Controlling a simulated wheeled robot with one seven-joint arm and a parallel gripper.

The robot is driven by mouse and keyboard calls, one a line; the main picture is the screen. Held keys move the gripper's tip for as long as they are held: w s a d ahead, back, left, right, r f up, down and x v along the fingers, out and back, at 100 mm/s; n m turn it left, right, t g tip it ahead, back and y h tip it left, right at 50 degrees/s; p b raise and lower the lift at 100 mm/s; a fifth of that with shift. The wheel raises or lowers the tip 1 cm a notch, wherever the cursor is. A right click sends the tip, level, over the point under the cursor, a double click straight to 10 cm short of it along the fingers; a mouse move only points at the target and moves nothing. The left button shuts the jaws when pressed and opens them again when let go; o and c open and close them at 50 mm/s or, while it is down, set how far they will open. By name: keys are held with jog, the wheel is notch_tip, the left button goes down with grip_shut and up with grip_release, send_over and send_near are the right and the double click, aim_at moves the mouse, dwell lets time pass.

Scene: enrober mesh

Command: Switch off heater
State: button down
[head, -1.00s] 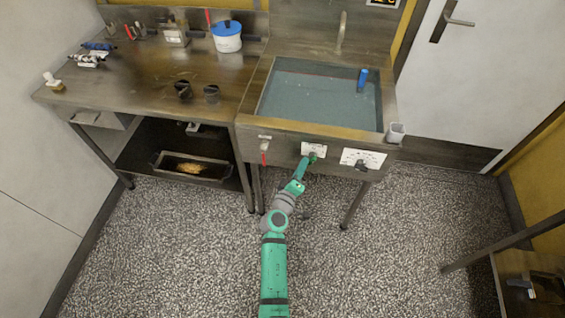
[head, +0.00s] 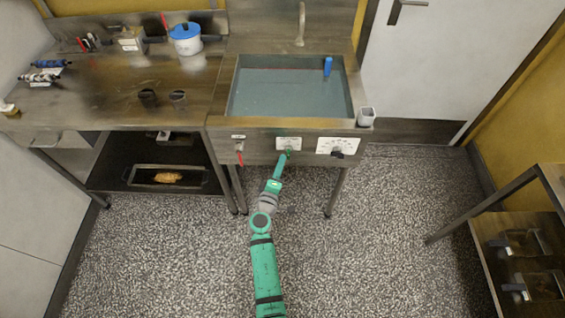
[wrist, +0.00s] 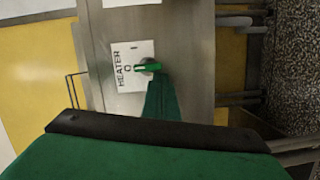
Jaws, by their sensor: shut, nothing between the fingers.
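The heater switch plate (head: 283,141) is a white label on the front panel of the steel sink unit. In the wrist view the plate (wrist: 122,62) reads HEATER, with an O and an I mark. Its small green knob (wrist: 147,67) lies across the wrist picture, left end towards the O. My gripper (head: 286,155) is shut and empty, its tip at the knob's lower right in the wrist view (wrist: 160,82). Whether it touches the knob is unclear. The arm's dark-edged body hides the lower part of the wrist view.
A dial plate (head: 325,145) with a black knob sits right of the switch, and a red-handled valve (head: 240,158) left of it. The water-filled sink (head: 290,95) is above. A steel table (head: 110,90) stands left, a rack (head: 510,230) right. The floor between is clear.

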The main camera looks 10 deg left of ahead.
jog(key=shift+w+d, duration=0.1)
dwell(0.3)
jog(key=shift+a, duration=0.4)
jog(key=s+a, duration=0.5)
jog(key=s, duration=0.5)
jog(key=shift+a, duration=0.1)
